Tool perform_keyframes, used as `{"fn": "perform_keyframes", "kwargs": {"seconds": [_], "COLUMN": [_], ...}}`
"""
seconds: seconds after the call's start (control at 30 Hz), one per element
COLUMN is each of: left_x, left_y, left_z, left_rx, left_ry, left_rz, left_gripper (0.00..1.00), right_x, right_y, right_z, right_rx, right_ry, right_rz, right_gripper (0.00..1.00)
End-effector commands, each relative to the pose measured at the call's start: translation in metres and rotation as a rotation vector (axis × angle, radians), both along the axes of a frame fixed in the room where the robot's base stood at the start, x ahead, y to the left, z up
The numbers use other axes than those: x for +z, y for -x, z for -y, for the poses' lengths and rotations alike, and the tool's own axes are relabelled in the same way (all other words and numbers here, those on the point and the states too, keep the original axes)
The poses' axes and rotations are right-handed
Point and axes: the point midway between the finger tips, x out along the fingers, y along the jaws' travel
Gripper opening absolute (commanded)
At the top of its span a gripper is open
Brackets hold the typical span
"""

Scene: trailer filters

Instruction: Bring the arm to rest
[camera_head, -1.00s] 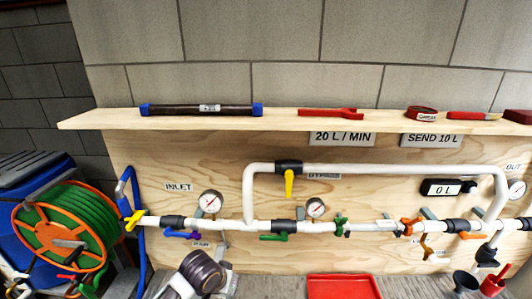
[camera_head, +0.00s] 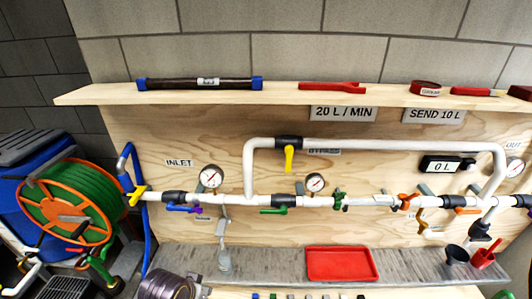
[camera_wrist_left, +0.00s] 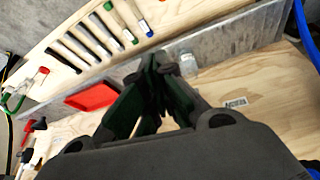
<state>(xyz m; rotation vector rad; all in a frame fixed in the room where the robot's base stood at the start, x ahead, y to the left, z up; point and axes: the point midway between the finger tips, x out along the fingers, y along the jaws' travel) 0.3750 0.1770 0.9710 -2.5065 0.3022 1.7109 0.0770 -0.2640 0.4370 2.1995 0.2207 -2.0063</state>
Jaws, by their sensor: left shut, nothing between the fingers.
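My left gripper (camera_wrist_left: 163,65) is shut and empty in the left wrist view. Its dark fingers with green pads come together in front of the plywood panel and the grey ledge, touching nothing that I can make out. In the head view a dark ribbed part, likely my left arm (camera_head: 168,286), shows at the bottom edge, left of centre. The fingers of that arm are not visible there. My right arm and gripper are in neither view.
A plywood panel carries white pipes (camera_head: 380,143), coloured valves and gauges. A red tray (camera_head: 341,264) lies on the grey ledge (camera_head: 410,262). Several capped markers or vials (camera_wrist_left: 98,33) lie in front of it. A green hose reel (camera_head: 70,200) stands left; tools lie on the upper shelf (camera_head: 285,91).

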Motion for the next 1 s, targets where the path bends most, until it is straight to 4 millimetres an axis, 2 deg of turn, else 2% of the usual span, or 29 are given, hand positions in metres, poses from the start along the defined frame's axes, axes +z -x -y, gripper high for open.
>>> {"fn": "perform_keyframes", "kwargs": {"seconds": [0.2, 0.67, 1.0], "left_x": [-0.003, -0.005, -0.039], "left_y": [0.022, 0.048, 0.041], "left_z": [-0.020, -0.046, -0.045], "left_rx": [0.022, 0.051, 0.048], "left_ry": [-0.032, -0.080, -0.081], "left_rz": [-0.023, -0.053, -0.064], "left_gripper": [0.00, 0.00, 0.00], "right_x": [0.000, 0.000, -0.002], "right_y": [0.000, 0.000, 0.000], "right_z": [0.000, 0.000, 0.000], "right_rx": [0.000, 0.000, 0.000], "right_ry": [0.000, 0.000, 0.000], "right_rz": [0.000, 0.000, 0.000], "right_gripper": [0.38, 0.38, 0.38]}}
